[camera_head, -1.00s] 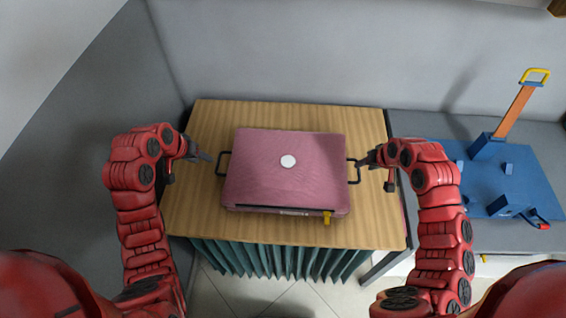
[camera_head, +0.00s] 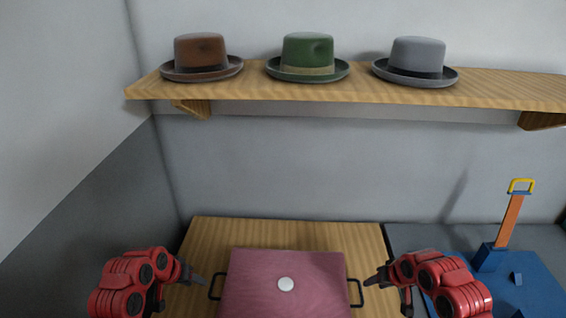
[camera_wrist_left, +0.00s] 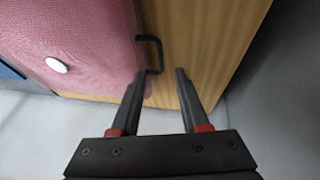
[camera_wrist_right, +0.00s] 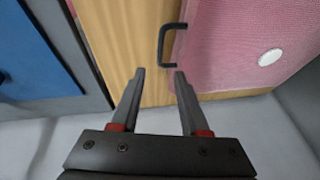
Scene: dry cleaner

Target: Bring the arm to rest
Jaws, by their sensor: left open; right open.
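My left gripper (camera_head: 203,278) is open and empty beside the left black handle of a pink case (camera_head: 255,270) on a wooden table. In the left wrist view its two fingers (camera_wrist_left: 160,78) are apart, near the black handle (camera_wrist_left: 153,52) over the wood. My right gripper (camera_head: 368,283) is open and empty by the case's right handle (camera_head: 356,292). In the right wrist view its fingers (camera_wrist_right: 158,75) are spread, with the handle (camera_wrist_right: 163,45) just beyond them. The lower part of the case is cut off in the head view.
Brown (camera_head: 200,55), green (camera_head: 307,56) and grey (camera_head: 416,60) hats stand on a wooden wall shelf (camera_head: 350,91). At right is a blue board (camera_head: 545,280) with an orange, yellow-handled lever (camera_head: 509,220). The wooden table (camera_head: 290,232) is bare behind the case.

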